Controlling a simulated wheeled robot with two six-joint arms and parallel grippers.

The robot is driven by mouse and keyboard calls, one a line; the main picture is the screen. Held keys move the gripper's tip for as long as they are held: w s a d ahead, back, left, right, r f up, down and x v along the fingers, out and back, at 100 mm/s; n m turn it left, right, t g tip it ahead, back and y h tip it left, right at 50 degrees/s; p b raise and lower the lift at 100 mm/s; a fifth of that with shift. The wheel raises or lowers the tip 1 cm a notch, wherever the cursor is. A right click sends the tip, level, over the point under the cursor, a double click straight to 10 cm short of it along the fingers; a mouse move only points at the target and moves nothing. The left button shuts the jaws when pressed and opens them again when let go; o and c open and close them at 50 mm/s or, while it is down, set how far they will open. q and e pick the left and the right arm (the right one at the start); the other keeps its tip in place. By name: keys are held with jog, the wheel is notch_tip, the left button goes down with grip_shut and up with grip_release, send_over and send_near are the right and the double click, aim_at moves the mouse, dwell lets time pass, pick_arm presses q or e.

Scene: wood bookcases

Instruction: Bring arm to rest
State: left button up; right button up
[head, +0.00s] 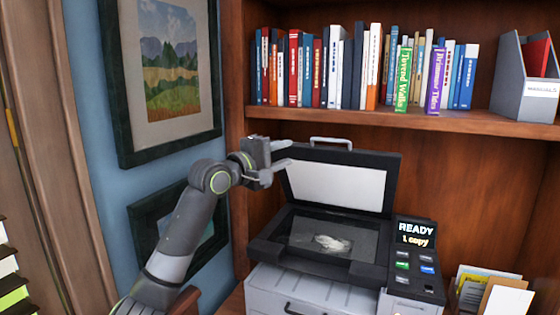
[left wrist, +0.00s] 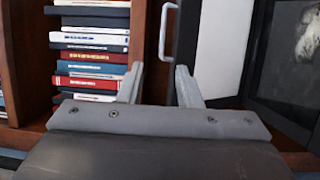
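My left arm comes in from the lower left of the head view and reaches up. Its gripper (head: 286,153) is at the left side of the raised lid (head: 335,187) of a copier. My right gripper is not in view.
A shelf (head: 400,118) above the copier holds a row of books (head: 340,65) and a grey file holder (head: 525,80). A framed landscape (head: 167,65) hangs on the blue wall at left. Papers (head: 497,290) stand at lower right.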

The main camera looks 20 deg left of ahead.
pick_arm(q)
jog(key=shift+s, duration=0.3)
